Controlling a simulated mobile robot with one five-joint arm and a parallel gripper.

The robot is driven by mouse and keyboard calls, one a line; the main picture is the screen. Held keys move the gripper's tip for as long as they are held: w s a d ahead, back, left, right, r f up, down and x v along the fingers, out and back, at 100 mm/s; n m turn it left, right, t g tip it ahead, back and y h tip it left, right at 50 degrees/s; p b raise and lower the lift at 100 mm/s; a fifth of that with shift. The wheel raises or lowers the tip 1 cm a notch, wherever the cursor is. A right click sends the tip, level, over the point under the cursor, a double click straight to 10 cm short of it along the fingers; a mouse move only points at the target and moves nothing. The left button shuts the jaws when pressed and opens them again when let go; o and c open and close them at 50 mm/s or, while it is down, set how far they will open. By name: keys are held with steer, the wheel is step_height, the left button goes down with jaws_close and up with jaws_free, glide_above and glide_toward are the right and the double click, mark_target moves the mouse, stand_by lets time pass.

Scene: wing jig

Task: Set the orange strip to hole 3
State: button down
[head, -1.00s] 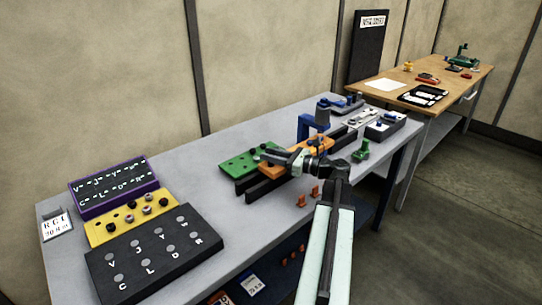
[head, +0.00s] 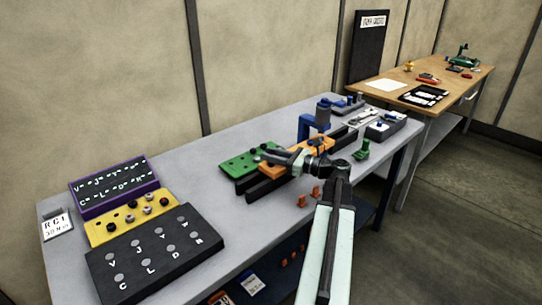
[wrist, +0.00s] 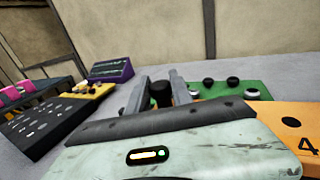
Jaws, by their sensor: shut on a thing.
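The orange strip (head: 324,145) lies along the dark rails of the jig, partly hidden by my arm. In the wrist view, its near part (wrist: 266,112) shows at the right with a dark hole and a "4". The green plate (head: 235,166) adjoins it on the left and carries black and pale knobs. My gripper (head: 262,155) is at the junction of green plate and strip. In the wrist view, my gripper (wrist: 161,88) has its two fingers on either side of a black knob (wrist: 161,95). The knob's lower end is hidden.
A blue clamp frame (head: 308,124) stands behind the strip. Small orange pieces (head: 315,192) and a green piece (head: 362,150) stand near the table's front edge.

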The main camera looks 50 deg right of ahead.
steer(key=d, duration=0.6)
steer(key=shift+s+d, duration=0.2)
steer(key=shift+d, duration=0.2)
steer(key=shift+a, duration=0.1)
steer(key=c, duration=1.1)
jaws_free()
steer(key=v, duration=0.7)
steer(key=shift+s, duration=0.4)
